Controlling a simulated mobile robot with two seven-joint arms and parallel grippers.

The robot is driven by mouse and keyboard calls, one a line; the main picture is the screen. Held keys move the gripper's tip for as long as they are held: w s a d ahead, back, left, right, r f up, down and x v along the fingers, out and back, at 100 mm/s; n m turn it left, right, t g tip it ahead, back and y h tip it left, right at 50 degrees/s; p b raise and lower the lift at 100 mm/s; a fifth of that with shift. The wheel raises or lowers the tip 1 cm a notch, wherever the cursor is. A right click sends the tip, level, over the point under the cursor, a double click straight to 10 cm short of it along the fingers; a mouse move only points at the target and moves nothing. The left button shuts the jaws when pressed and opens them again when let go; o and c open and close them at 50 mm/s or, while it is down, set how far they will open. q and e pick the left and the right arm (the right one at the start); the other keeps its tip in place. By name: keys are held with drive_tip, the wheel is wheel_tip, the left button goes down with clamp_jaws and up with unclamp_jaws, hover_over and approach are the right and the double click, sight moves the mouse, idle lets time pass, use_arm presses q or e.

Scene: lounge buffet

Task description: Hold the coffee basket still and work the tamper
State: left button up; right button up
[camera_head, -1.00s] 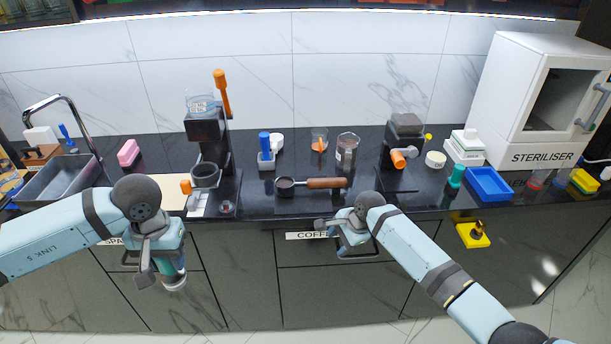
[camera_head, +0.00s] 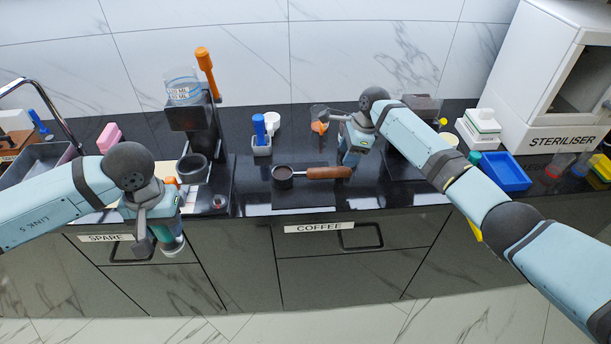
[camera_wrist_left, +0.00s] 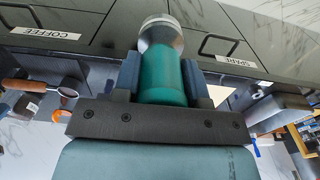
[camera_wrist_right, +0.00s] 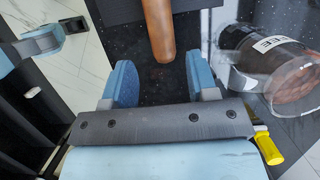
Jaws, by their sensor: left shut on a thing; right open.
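The coffee basket (camera_head: 283,174) is a dark round cup with coffee in it and a brown wooden handle (camera_head: 322,172), lying on the black counter. My right gripper (camera_head: 350,160) is at the free end of that handle. In the right wrist view its fingers (camera_wrist_right: 162,76) are open and apart, with the handle's tip (camera_wrist_right: 158,32) just ahead of the gap, not gripped. My left gripper (camera_head: 164,232) is shut on the tamper (camera_head: 173,246), in front of the counter on the left. The left wrist view shows its green grip (camera_wrist_left: 162,78) and metal base (camera_wrist_left: 160,36).
A labelled glass jar (camera_wrist_right: 278,68) stands close beside my right gripper. A coffee machine (camera_head: 190,120) with a dark cup is left of the basket. A blue-handled brush in a holder (camera_head: 261,145) stands behind it. The counter front near the basket is clear.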

sight(340, 168)
use_arm(q)
wheel_tip(340, 168, down, 6)
drive_tip(key=b, duration=0.5)
drive_tip(key=shift+w, duration=0.15)
use_arm(e)
drive_tip(key=x, duration=0.4)
drive_tip(key=shift+w+f, duration=0.1)
drive_tip(key=shift+f, duration=0.3)
use_arm(q)
drive_tip(key=shift+r+p, duration=0.7)
use_arm(e)
drive_tip(key=shift+x, duration=1.6)
drive_tip(key=shift+a+r, duration=0.1)
clamp_jaws()
use_arm(q)
drive_tip(key=shift+r, duration=0.15)
